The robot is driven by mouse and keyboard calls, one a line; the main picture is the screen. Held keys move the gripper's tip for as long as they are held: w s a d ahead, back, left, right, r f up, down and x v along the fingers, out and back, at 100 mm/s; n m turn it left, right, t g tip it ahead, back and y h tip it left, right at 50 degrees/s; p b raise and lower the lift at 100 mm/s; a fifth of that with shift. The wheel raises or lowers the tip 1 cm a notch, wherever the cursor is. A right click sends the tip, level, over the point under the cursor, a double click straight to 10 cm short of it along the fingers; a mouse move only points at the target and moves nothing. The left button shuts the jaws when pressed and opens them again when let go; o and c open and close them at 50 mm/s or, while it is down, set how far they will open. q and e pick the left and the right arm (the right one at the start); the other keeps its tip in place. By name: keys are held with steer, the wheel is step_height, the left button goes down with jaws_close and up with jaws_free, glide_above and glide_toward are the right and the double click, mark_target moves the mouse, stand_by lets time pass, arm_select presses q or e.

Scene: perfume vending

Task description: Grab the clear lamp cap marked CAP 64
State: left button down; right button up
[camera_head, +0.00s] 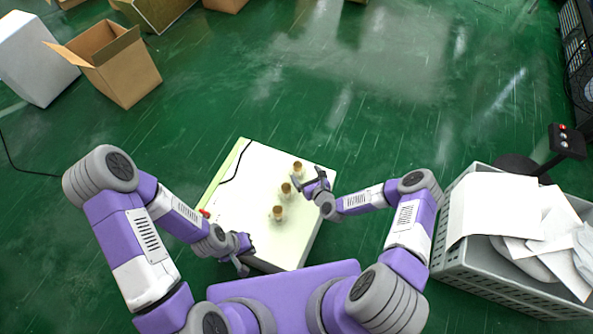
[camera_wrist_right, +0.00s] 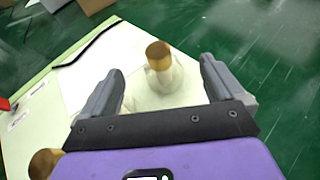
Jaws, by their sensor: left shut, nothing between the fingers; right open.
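Several small clear pieces with gold-brown tops stand upright on the white tabletop. The far one (camera_head: 298,167) lies ahead of my right gripper (camera_head: 309,179). The middle one (camera_head: 286,188) and the near one (camera_head: 278,213) stand closer to me. In the right wrist view, my open right gripper (camera_wrist_right: 160,95) has a clear piece with a gold top (camera_wrist_right: 160,68) between and ahead of its fingers, with gaps at both sides. Another gold top (camera_wrist_right: 42,163) shows at lower left. No CAP 64 marking is legible. My left gripper (camera_head: 241,262) is shut and empty by the table's near left edge.
The white table (camera_head: 240,220) has a black cable and a red item (camera_head: 204,213) at its left side. A grey crate (camera_head: 490,275) with white sheets stands at right. An open cardboard box (camera_head: 120,75) lies back left. The green floor beyond the table is clear.

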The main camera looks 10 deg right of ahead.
mark_target(300, 170)
steer(key=shift+w+f+b, duration=0.1)
steer(key=shift+f+b, duration=0.3)
steer(key=shift+f, duration=0.3)
steer(key=shift+w+a+f, duration=0.1)
steer(key=shift+w+f, duration=0.05)
steer(key=shift+w, duration=0.1)
steer(key=b+x, duration=0.2)
steer(key=x, duration=0.5)
steer(key=shift+a+f+b, duration=0.1)
steer(key=shift+a+b, duration=0.05)
steer(key=shift+b, duration=0.15)
steer(key=shift+s, duration=0.15)
steer(key=c, duration=1.3)
steer(key=shift+o, duration=0.2)
